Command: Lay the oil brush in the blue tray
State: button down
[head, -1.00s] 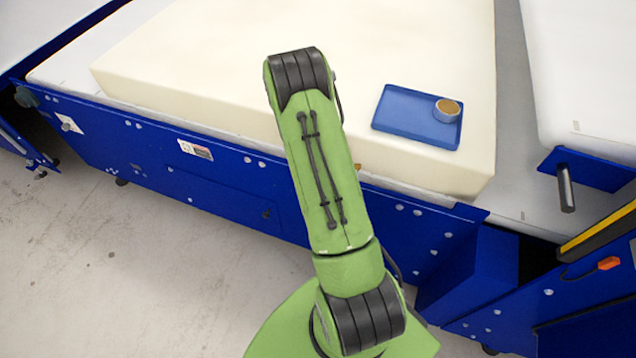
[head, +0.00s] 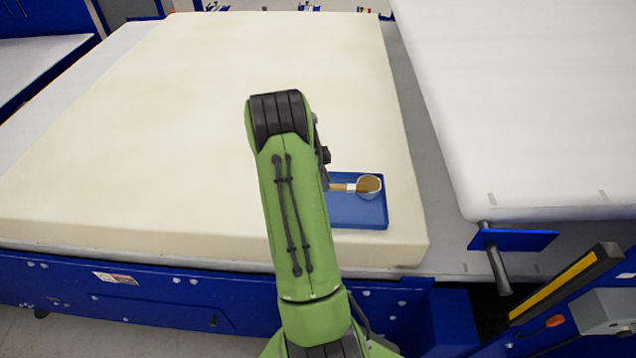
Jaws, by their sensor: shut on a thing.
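The blue tray (head: 357,212) lies on the large cream foam block, just right of my arm. A small round cup (head: 373,196) with brown contents sits at the tray's back right. The oil brush (head: 340,187) shows as a short stretch of wooden handle with a pale ferrule. It points right, its head over or in the cup; I cannot tell which. My gripper (head: 324,178) is at the tray's left edge, mostly hidden behind my green arm. It is shut on the brush's handle end, and the fingertips are hard to make out.
The foam block (head: 150,130) has wide bare space left of and behind the tray. A white slab (head: 530,110) lies to the right across a grey gap. A blue bracket with a metal rod (head: 495,262) juts out at the front right.

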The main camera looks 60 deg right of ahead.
jog(key=shift+s+a, duration=0.15)
jog(key=shift+a, duration=0.05)
jog(key=f+b, duration=0.4)
jog(key=f, duration=0.1)
jog(key=f+b, duration=0.2)
jog(key=f, duration=0.1)
jog(key=shift+s+a, duration=0.15)
jog(key=shift+a, duration=0.15)
jog(key=shift+d+f+b, duration=0.1)
jog(key=shift+f+b, duration=0.15)
jog(key=shift+b, duration=0.05)
jog(key=shift+f+b, duration=0.5)
jog(key=shift+b, duration=0.1)
jog(key=c, duration=1)
grip_release()
jog(key=p+v, duration=0.2)
jog(key=v, duration=1.3)
jog(key=shift+r, duration=0.35)
